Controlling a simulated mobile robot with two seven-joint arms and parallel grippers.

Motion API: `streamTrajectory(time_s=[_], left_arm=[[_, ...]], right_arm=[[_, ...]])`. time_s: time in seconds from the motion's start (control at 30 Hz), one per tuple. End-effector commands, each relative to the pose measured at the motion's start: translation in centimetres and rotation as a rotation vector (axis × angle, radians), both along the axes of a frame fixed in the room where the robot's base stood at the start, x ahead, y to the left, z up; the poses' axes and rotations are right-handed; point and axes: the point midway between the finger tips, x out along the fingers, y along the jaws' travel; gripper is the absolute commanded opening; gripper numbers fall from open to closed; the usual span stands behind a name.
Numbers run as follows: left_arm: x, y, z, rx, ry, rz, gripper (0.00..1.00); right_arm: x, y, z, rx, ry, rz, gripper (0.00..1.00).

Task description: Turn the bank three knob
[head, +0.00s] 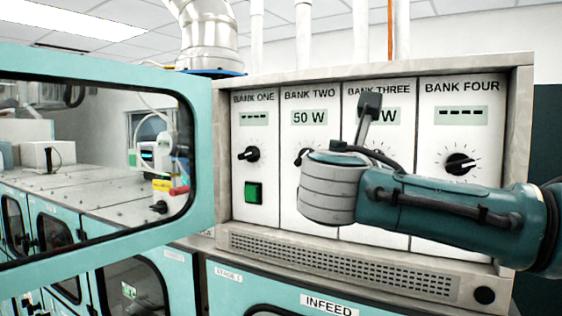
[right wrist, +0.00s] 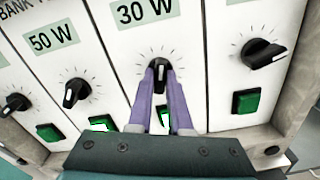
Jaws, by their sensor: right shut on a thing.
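The bank three panel (head: 358,84) is third from the left in the head view, and my right arm covers its knob there. In the right wrist view the black bank three knob (right wrist: 159,65) sits below a display reading 30 W (right wrist: 145,12). My right gripper (right wrist: 161,75) has its two purple fingers on either side of this knob, shut on it. The knob's white mark points about upward in that view. In the head view the fingers are hidden behind my wrist. My left gripper is not in view.
Bank one (head: 251,155) and bank four (head: 460,164) knobs flank the arm, their displays showing dashes. The bank two display (head: 310,117) reads 50 W; its knob (right wrist: 75,92) is close left of my fingers. A teal-framed open door (head: 204,150) stands at left.

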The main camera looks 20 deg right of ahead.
Motion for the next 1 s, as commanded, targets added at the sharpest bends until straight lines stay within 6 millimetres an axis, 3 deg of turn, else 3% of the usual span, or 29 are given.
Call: streamTrajectory(time_s=[0.47, 1.0], left_arm=[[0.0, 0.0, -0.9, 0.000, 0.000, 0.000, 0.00], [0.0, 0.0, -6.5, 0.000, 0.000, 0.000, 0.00]], right_arm=[[0.0, 0.0, -0.2, 0.040, -0.046, 0.000, 0.00], [0.0, 0.1, -0.6, 0.327, -0.384, 0.000, 0.00]])
